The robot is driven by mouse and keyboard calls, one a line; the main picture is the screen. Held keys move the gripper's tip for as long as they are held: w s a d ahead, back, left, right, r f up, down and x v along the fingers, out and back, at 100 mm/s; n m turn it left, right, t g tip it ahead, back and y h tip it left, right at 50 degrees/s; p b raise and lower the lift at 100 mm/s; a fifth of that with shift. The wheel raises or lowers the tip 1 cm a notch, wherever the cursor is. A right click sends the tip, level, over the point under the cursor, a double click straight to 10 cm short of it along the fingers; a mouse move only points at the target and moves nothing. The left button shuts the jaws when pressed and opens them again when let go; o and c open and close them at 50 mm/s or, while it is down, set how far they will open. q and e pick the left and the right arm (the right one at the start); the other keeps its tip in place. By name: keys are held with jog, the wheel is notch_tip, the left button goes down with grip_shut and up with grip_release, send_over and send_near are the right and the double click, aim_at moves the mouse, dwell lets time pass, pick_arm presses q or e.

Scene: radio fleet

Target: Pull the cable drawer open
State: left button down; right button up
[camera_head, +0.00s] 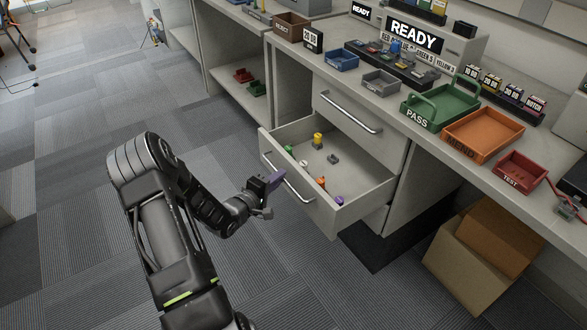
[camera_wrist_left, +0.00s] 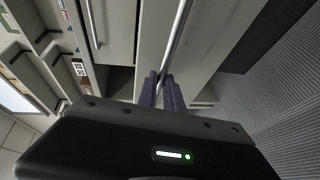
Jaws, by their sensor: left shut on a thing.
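The cable drawer (camera_head: 352,201) stands pulled out from the desk cabinet in the head view, with several small coloured items and a grey piece inside. Its silver bar handle (camera_head: 290,180) runs along the drawer front. My left gripper (camera_head: 279,177) is at this handle, its purple fingers shut on the bar. In the left wrist view, the purple fingers (camera_wrist_left: 160,92) close around the silver bar (camera_wrist_left: 176,40). My right gripper is not in view.
A shut drawer with a silver handle (camera_head: 352,113) is above the open one. The worktop holds a green PASS tray (camera_head: 425,117), an orange MEND tray (camera_head: 470,148) and a red TEST tray (camera_head: 518,170). A cardboard box (camera_head: 450,262) stands on the floor at right. Carpet before the drawer is clear.

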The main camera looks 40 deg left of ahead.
pick_arm(q)
jog(key=shift+s+a, duration=0.25)
jog(key=shift+s, duration=0.5)
jog(key=shift+s+a, duration=0.2)
jog(key=shift+s, duration=0.5)
jog(key=c, duration=1.5)
grip_release()
jog(key=s+r+p, duration=0.1)
jog(key=s, duration=0.6)
jog(key=shift+s+d+r, duration=0.2)
jog(key=shift+s+d, duration=0.1)
jog(key=shift+d, duration=0.1)
